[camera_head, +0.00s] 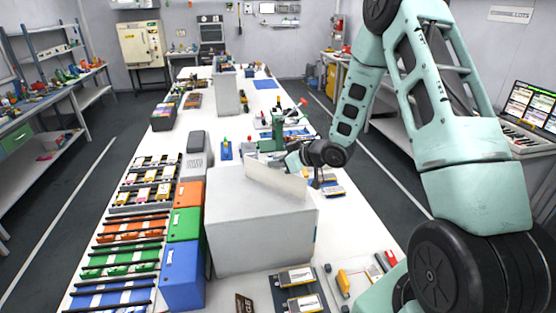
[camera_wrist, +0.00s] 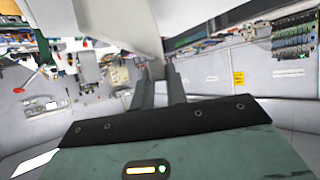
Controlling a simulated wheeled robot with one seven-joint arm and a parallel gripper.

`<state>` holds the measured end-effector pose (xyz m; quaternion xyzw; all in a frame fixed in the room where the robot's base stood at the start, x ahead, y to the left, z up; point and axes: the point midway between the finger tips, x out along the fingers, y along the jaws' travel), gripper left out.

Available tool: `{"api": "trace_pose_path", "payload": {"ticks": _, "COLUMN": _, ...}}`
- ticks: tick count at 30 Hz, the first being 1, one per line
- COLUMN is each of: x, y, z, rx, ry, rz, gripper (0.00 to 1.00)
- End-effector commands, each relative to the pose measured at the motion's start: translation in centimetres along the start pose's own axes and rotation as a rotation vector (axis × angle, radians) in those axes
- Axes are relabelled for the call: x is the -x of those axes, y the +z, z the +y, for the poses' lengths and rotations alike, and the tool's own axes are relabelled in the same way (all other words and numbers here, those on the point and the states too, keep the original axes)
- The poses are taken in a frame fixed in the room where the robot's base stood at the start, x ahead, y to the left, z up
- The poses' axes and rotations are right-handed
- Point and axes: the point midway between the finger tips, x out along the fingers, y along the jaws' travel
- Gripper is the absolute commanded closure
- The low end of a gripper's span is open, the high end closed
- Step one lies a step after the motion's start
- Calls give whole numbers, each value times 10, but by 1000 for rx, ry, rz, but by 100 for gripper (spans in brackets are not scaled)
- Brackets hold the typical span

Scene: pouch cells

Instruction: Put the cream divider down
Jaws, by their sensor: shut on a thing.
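The cream divider (camera_head: 274,182) is a thin, pale upright panel above the top of a large light-grey box (camera_head: 258,240) in the head view. I cannot tell whether its lower edge touches the box. My gripper (camera_head: 299,167) is at the divider's right end, shut on it. In the wrist view the fingers (camera_wrist: 158,74) close at a pale panel, which looks like the divider (camera_wrist: 110,22), spreading up and left. The fingertips are partly hidden by it.
Orange (camera_head: 189,194), green (camera_head: 185,224) and blue bins (camera_head: 183,272) stand left of the box, beside racks of pouch cells (camera_head: 150,184). A green press-like device (camera_head: 272,140) stands behind. Trays with cells (camera_head: 298,280) lie at the front right.

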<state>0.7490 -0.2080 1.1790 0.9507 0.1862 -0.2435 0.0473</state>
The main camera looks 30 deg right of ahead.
Motion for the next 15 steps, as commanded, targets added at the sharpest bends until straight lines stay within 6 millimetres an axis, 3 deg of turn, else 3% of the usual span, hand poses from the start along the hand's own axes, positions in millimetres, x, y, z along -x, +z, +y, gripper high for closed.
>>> {"api": "trace_pose_path", "payload": {"ticks": 12, "x": -3, "y": 6, "z": 0, "rx": 1, "ry": 0, "rz": 1, "gripper": 100}}
{"api": "trace_pose_path", "payload": {"ticks": 13, "x": -3, "y": 6, "z": 0, "rx": 1, "ry": 0, "rz": 1, "gripper": 83}}
{"api": "trace_pose_path", "payload": {"ticks": 15, "x": -3, "y": 5, "z": 0, "rx": 1, "ry": 0, "rz": 1, "gripper": 64}}
